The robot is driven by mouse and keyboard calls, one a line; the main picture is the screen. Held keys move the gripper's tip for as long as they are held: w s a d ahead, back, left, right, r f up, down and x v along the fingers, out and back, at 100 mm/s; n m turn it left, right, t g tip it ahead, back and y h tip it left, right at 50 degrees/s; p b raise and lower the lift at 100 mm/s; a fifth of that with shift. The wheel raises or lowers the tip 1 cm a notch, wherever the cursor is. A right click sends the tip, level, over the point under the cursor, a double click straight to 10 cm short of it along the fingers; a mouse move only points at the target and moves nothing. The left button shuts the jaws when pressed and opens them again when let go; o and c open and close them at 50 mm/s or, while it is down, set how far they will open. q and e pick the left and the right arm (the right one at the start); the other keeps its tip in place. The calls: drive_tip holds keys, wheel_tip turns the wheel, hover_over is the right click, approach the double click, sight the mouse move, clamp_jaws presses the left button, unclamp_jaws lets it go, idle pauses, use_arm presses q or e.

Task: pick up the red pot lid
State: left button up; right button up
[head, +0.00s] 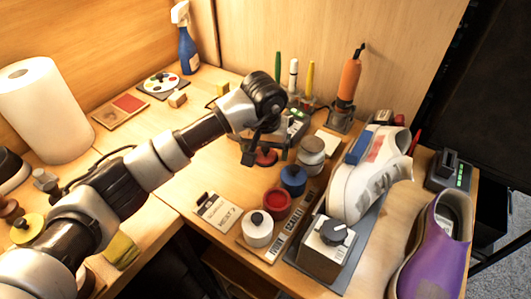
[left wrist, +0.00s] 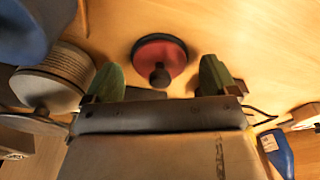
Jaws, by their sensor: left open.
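The red pot lid (head: 266,159) lies flat on the wooden table, partly hidden below my left gripper (head: 263,148). The left wrist view shows the lid (left wrist: 160,50) as a red disc with a dark rim and a dark round knob. My left gripper (left wrist: 160,75) is open and empty there, one green fingertip to each side of the knob. I cannot tell how high the fingertips are above the table. An open red pot (head: 277,203) stands nearer the front. My right gripper is in neither view.
A blue lidded pot (head: 293,180), a white lidded pot (head: 257,229) and a grey jar (head: 311,156) stand close by. A white sneaker (head: 362,186) is to the right. Upright tools and an orange rotary tool (head: 349,80) stand behind. Bare table lies left of the lid.

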use_arm(q)
drive_tip(key=shift+c, duration=0.4)
drive_tip(key=c, duration=0.9)
